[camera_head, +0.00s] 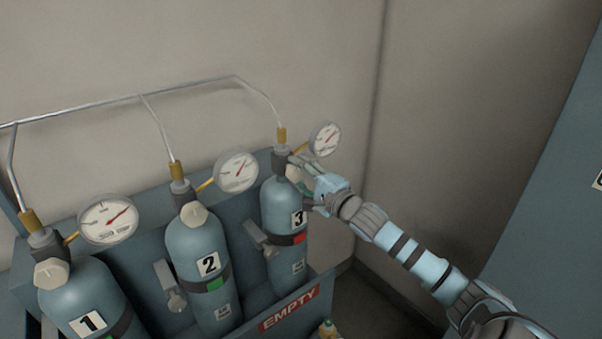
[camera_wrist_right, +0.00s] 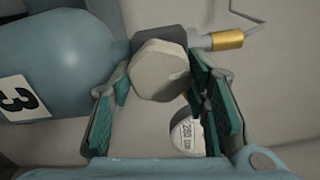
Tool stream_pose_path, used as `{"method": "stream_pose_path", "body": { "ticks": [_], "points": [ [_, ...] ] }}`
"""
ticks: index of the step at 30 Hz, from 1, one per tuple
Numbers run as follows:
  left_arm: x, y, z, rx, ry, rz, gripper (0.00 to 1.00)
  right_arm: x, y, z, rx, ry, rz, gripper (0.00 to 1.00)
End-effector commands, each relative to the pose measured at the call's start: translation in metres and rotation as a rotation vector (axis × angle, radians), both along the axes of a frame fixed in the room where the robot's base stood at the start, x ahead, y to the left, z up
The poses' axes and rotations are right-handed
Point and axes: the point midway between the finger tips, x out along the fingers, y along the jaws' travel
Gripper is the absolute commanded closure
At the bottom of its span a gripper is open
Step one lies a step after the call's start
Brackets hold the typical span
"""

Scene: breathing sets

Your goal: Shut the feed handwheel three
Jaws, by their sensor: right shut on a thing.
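Cylinder three (camera_head: 284,215) stands at the right end of the row, with a "3" label and a red tag. Its feed handwheel (camera_wrist_right: 160,72) is a pale faceted knob in the right wrist view, on the dark valve block (camera_wrist_right: 160,39). My right gripper (camera_head: 300,170) reaches cylinder three's valve from the right. In the right wrist view its teal-padded fingers (camera_wrist_right: 162,95) are on both sides of the handwheel, shut on it. In the head view the gripper hides this handwheel. My left gripper is not in view.
Cylinders one (camera_head: 85,300) and two (camera_head: 197,255) stand to the left in the same blue rack, each with a pale handwheel and a gauge. Cylinder three's gauge (camera_head: 325,138) is close above my gripper. A thin pipe (camera_head: 190,84) runs overhead. An "EMPTY" sign (camera_head: 289,307) is on the rack front.

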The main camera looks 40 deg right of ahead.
Motion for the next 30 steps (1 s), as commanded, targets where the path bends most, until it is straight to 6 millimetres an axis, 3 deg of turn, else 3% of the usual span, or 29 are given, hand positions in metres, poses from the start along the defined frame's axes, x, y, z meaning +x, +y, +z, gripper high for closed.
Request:
{"method": "stream_pose_path", "body": {
  "ticks": [9,23,24,27,30],
  "points": [
    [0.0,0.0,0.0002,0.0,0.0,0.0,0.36,0.0003,0.0006,0.0017,0.097,-0.008,0.002,0.85],
    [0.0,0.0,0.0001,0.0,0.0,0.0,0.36,0.0003,0.0006,0.0017,0.107,-0.008,0.002,0.85],
    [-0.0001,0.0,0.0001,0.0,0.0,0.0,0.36,0.0003,0.0006,0.0017,0.107,-0.008,0.002,0.51],
    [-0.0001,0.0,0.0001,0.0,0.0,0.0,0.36,0.0002,0.0004,0.0013,0.107,-0.007,0.001,0.36],
    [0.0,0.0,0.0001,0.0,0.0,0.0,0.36,0.0,0.0002,0.0007,0.107,-0.005,0.001,0.36]
  ]
}}
